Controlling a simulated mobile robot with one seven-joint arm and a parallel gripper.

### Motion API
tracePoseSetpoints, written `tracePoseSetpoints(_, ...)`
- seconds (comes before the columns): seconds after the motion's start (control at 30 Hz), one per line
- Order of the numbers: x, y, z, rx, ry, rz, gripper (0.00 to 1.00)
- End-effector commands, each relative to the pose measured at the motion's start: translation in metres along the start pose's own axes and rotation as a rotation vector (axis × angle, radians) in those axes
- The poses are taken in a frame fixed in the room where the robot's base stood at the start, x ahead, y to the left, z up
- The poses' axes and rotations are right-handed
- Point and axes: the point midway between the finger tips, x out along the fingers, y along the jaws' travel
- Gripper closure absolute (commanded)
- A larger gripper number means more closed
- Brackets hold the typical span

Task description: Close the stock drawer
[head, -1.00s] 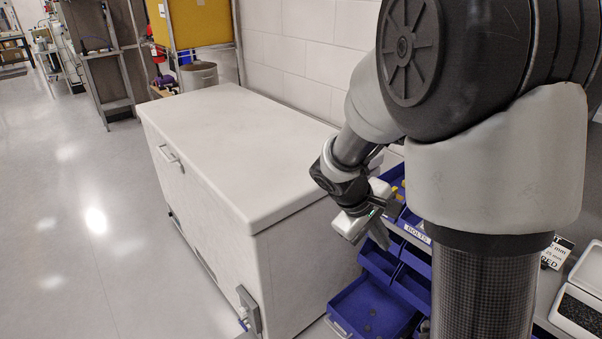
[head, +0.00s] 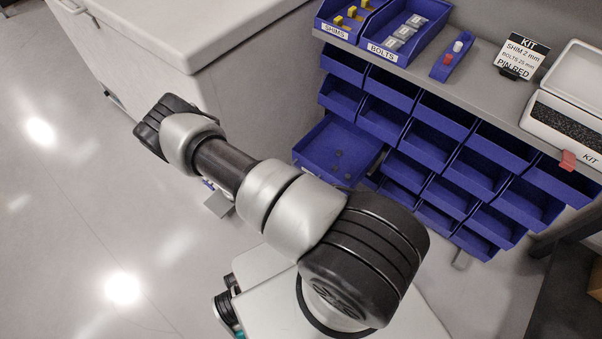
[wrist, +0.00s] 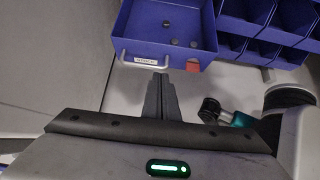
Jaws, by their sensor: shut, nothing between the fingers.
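The stock drawer (head: 318,148) is a blue bin pulled out from the left of the blue drawer rack under the counter, with a few small dark discs on its floor. In the wrist view the drawer (wrist: 145,28) shows its front, with a pale bar handle (wrist: 140,66) and a small label. My gripper (wrist: 163,76) has its fingers together and empty, pointing at the drawer front just beside the handle. Whether they touch it I cannot tell. In the head view my arm hides the gripper.
Other blue drawers (head: 425,148) sit in the rack. On the counter are a shims bin (head: 340,32), a bolts bin (head: 385,50), a small blue tray (head: 447,68), a kit sign (head: 520,57) and a white kit box (head: 565,115). A white chest (head: 170,30) stands left; open floor lies in front.

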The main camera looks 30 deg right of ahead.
Motion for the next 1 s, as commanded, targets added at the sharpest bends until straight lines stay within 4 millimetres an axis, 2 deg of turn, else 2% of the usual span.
tracePoseSetpoints(0.17,0.023,-0.001,-0.002,-0.002,0.001,-0.001,1.00)
tracePoseSetpoints(0.53,0.102,-0.002,-0.003,0.001,0.000,-0.003,1.00)
tracePoseSetpoints(0.7,0.119,-0.001,0.016,0.000,0.000,-0.001,1.00)
tracePoseSetpoints(1.0,0.128,0.000,0.027,0.000,0.000,0.000,1.00)
